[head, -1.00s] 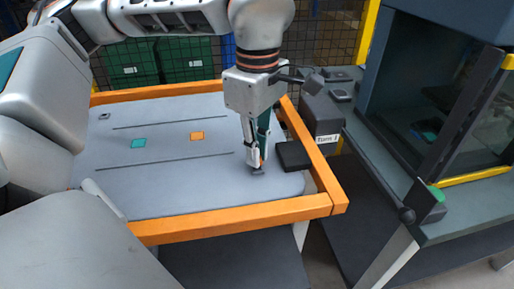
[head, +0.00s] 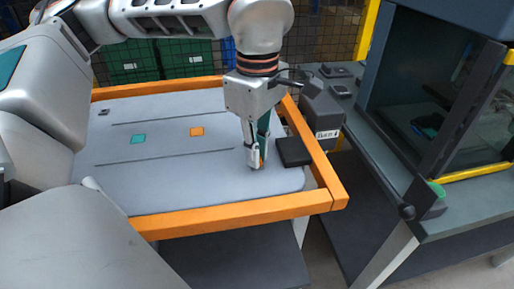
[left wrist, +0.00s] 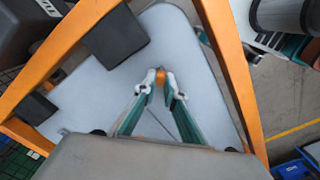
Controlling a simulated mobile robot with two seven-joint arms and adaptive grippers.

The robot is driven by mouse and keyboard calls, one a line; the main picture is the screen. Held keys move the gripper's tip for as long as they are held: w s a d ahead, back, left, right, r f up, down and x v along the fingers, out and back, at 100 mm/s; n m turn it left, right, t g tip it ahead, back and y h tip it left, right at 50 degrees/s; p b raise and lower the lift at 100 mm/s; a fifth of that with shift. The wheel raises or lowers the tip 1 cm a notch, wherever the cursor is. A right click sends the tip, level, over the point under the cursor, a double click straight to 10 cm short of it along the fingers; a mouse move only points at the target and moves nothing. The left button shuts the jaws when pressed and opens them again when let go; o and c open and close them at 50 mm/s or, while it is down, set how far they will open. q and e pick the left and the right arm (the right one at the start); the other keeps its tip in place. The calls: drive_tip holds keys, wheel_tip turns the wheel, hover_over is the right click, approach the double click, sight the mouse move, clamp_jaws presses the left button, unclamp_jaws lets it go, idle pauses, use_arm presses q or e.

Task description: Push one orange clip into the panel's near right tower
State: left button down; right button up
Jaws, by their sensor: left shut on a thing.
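The panel (head: 190,180) is a grey-blue board inside an orange frame. My left gripper (head: 257,160) points down over its near right part, and its fingertips are at or very close to the panel surface. It is shut on a small orange clip (head: 262,160). In the left wrist view the clip (left wrist: 160,76) sits between the two fingertips (left wrist: 160,86). The near right tower is hidden by the fingers and clip, so I cannot tell whether the clip is in it. A small dark tower (head: 104,112) stands at the panel's far left. My right gripper is not in view.
A black block (head: 294,151) stands close right of my left gripper, by the orange frame (head: 240,212). A dark labelled box (head: 322,112) is beyond the frame. A dark cabinet (head: 430,100) stands right.

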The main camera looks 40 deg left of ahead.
use_arm(q)
drive_tip(key=shift+f, duration=0.1)
drive_tip(key=c, duration=2)
unclamp_jaws()
drive_tip(key=shift+c, duration=0.2)
wheel_tip(320, 180, up, 12)
